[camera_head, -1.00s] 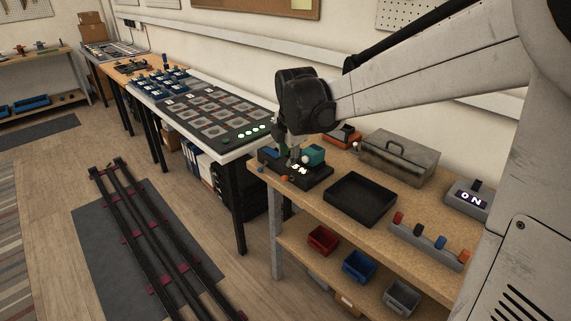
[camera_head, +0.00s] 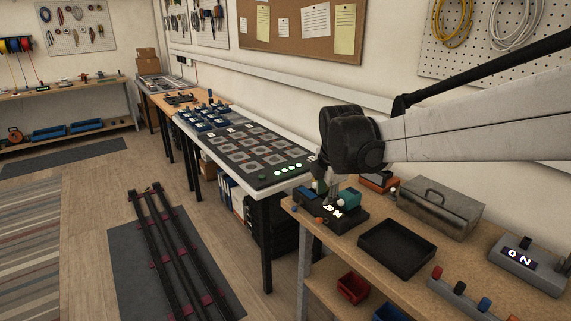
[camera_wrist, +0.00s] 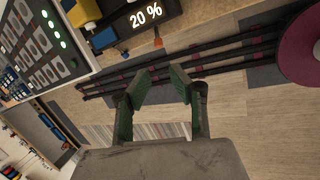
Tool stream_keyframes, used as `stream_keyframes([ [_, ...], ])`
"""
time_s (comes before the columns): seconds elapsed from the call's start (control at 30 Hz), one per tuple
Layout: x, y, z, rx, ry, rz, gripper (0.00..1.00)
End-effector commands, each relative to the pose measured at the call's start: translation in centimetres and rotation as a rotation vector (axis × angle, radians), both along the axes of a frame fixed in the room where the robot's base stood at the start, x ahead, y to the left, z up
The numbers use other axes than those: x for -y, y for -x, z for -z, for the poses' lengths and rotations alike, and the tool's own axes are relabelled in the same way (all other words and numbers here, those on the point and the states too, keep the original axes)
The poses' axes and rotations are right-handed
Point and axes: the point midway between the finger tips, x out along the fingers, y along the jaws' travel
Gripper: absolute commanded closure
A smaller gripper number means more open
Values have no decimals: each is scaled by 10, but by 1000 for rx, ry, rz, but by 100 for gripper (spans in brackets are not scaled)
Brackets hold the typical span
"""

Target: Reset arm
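My gripper (camera_wrist: 160,88) shows in the wrist view with its two green-padded fingers apart and only floor and dark rails seen between them. It is open and holds nothing. In the head view my arm's dark wrist is over the left end of the wooden workbench (camera_head: 425,245), and the fingers are mostly hidden there. Just below it is a black device (camera_head: 345,222) with a teal block on top and a lit display. The display (camera_wrist: 145,14) reads "20 %" at the top of the wrist view, beside yellow and blue parts.
A black tray (camera_head: 397,262), a grey toolbox (camera_head: 440,208) and a grey box reading "ON" (camera_head: 525,262) stand on the bench. A panel table with green lights (camera_head: 262,160) is to the left. Dark rails (camera_head: 175,255) lie on the floor. Open floor lies left.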

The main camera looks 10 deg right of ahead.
Motion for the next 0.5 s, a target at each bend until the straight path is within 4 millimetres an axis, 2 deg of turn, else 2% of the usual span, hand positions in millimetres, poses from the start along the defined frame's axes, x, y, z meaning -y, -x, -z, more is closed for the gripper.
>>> stream_keyframes([
  [0.17,-1,36,-16,36,-80,186,79],
  [0.5,-5,128,-37,125,-336,700,79],
])
